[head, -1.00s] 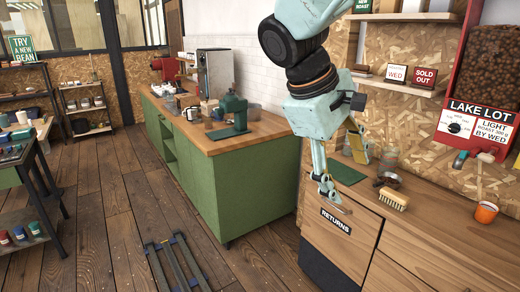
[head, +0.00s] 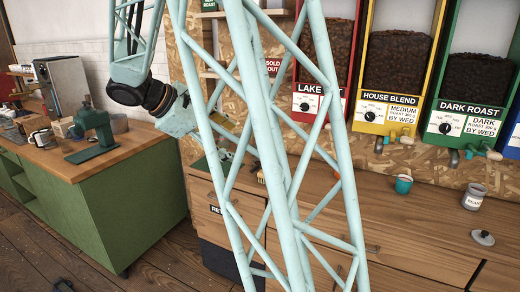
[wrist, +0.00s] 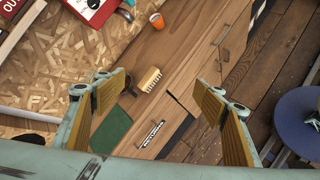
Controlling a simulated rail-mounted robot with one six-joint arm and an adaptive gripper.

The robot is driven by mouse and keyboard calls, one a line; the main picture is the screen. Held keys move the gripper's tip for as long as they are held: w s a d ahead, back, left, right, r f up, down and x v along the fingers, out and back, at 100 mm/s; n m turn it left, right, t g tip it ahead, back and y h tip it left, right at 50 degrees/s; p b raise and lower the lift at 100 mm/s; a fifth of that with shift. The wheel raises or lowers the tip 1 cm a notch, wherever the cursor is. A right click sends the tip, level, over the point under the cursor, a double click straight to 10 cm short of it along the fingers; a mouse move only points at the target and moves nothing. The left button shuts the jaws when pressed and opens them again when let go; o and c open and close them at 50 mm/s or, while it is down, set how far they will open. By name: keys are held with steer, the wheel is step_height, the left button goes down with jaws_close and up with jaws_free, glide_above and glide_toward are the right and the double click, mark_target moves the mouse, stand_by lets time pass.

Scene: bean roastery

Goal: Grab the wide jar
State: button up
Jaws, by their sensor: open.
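One jar shows in the head view, a squat jar (head: 473,198) with a white label, upright on the wooden counter at the far right. I cannot tell for certain that it is the wide jar. A loose pale lid with a dark knob (head: 482,238) lies in front of it. No jar shows clearly in the wrist view. My gripper (wrist: 168,105) is open and empty above the left part of the counter, well left of the labelled jar. In the head view it is mostly hidden behind my pale lattice arm link.
The wooden counter (head: 415,232) also bears a teal cup (head: 403,185). The wrist view shows a brush (wrist: 150,79), an orange cup (wrist: 157,20) and a green mat (wrist: 112,132). Bean dispensers (head: 395,70) with protruding taps line the wall behind the counter.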

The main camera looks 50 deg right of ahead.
steer(key=w+d+f+n+h, duration=0.2)
steer(key=w+d+f+n, duration=0.1)
steer(key=w+d+f, duration=0.4)
steer(key=w+d+f+n+t+h+p, duration=0.1)
steer(key=w+d+f+n+h, duration=0.2)
steer(key=w+d+f, duration=0.5)
steer(key=w+d+f+n+h, duration=0.3)
steer(key=w+d+f+n, duration=0.2)
steer(key=d, duration=1.2)
steer(key=shift+w+d+f+t+p, duration=0.15)
steer(key=shift+w+f, duration=0.5)
steer(key=shift+f, duration=0.3)
steer(key=shift+w+d+f+t+p, duration=0.15)
steer(key=shift+w+f, duration=0.45)
steer(key=shift+f, duration=0.35)
steer(key=shift+d, duration=0.1)
steer(key=shift+s+d+b, duration=0.15)
steer(key=shift+d+b, duration=0.2)
steer(key=shift+d, duration=1.75)
steer(key=shift+s+d+b, duration=0.15)
steer(key=shift+d+b, duration=0.15)
steer(key=shift+d, duration=1.75)
